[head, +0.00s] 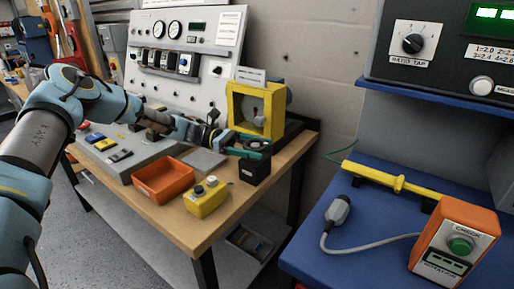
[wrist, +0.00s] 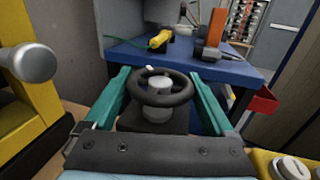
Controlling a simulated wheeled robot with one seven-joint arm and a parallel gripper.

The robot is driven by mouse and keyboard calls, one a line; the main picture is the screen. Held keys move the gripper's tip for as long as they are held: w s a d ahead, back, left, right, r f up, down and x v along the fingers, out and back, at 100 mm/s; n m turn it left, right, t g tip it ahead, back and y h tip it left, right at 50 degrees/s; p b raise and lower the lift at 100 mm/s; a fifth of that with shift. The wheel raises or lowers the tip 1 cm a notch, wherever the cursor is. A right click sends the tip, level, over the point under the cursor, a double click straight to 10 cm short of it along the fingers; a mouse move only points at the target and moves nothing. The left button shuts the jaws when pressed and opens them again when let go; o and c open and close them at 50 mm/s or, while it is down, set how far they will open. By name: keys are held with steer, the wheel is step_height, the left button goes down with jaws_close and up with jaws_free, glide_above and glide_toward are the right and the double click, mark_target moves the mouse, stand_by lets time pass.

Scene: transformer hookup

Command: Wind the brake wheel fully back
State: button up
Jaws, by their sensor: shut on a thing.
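The brake wheel (wrist: 160,99) is a small black spoked handwheel on a pale grey hub in the wrist view. It sits on top of a dark box, which shows in the head view (head: 255,172) near the bench's right end. My gripper (wrist: 160,78) has teal fingers, one on each side of the wheel, and is shut on its rim. A small pale mark shows at the wheel's far edge. In the head view my gripper (head: 254,147) covers part of the wheel, and its turn angle cannot be read there.
A yellow frame (head: 235,107) stands close behind the wheel. An orange tray (head: 163,180) and a yellow button box (head: 206,197) lie in front on the wooden bench. A blue table (head: 345,240) with a grey cable connector and an orange tester (head: 455,240) stands at right, across a gap.

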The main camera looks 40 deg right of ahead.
steer(key=shift+r+n+t+h, duration=0.1)
steer(key=shift+n+t+h, duration=0.2)
steer(key=shift+h, duration=0.1)
steer(key=shift+r+n+t+h+p, duration=0.1)
steer(key=shift+n+t+h+p, duration=0.75)
steer(key=shift+h+p, duration=0.3)
steer(key=n+t+h+p, duration=0.3)
steer(key=n+t+h, duration=0.1)
steer(key=shift+w+t, duration=0.1)
steer(key=shift+t, duration=0.25)
steer(key=n+t+h+p, duration=0.1)
steer(key=n+t+p, duration=0.1)
steer(key=t+p, duration=0.1)
steer(key=shift+p, duration=0.3)
steer(key=shift+w+d+f+n+t+h+p, duration=0.1)
steer(key=shift+f+n+t+h+p, duration=0.15)
steer(key=shift+n+t+p, duration=0.4)
steer(key=o, duration=1.1)
steer(key=b+v, duration=0.3)
steer(key=v, duration=0.7)
steer(key=shift+a, duration=0.4)
